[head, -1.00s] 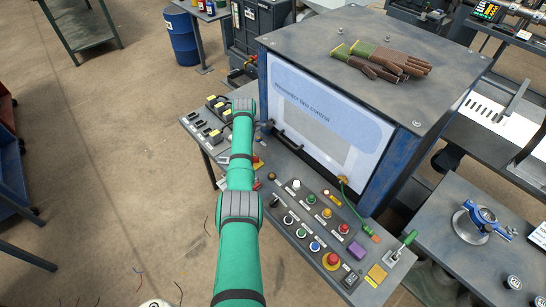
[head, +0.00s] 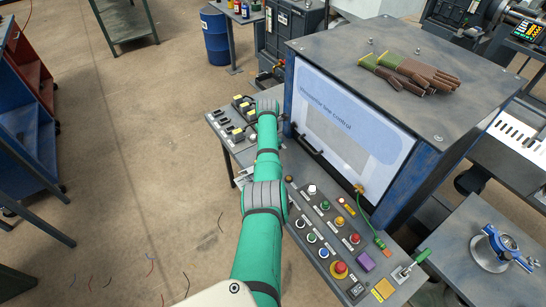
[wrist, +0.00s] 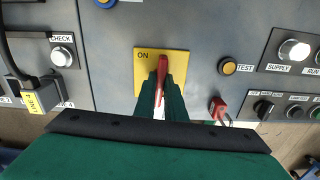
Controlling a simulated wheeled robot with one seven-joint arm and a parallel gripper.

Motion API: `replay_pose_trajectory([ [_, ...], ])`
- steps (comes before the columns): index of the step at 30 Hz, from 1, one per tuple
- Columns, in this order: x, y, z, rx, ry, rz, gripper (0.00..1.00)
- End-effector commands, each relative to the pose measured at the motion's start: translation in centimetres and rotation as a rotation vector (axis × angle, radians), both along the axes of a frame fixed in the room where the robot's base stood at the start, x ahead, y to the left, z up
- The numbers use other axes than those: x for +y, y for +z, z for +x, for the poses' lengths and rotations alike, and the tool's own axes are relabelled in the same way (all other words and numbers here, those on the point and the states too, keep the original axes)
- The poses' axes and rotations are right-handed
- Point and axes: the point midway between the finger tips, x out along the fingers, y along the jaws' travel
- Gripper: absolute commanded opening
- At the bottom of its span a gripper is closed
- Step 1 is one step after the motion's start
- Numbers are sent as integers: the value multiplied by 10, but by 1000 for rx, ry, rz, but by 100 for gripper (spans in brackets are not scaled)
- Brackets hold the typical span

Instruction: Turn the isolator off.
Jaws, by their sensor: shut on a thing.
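The isolator shows in the wrist view as a red handle (wrist: 162,76) on a yellow plate (wrist: 180,60) marked ON at its upper left. The handle points nearly straight up and down in the picture, its upper end just right of the ON mark. My gripper (wrist: 161,98) is shut on the handle, one dark green finger on each side. In the head view my green arm reaches down to the console and hides the isolator and the fingers.
In the wrist view a red padlock (wrist: 218,107) hangs right of the plate, below the TEST button (wrist: 229,66). A cable plug (wrist: 38,96) is at left. In the head view the cabinet (head: 433,145) rises behind the console, with gloves (head: 410,70) on top.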

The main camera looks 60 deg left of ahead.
Motion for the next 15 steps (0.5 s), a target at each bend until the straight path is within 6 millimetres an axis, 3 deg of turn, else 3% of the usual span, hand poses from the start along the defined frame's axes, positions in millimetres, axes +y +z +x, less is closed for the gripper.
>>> replay_pose_trajectory([
  [15, 2, 2, -2, 2, 98, 2, 0],
])
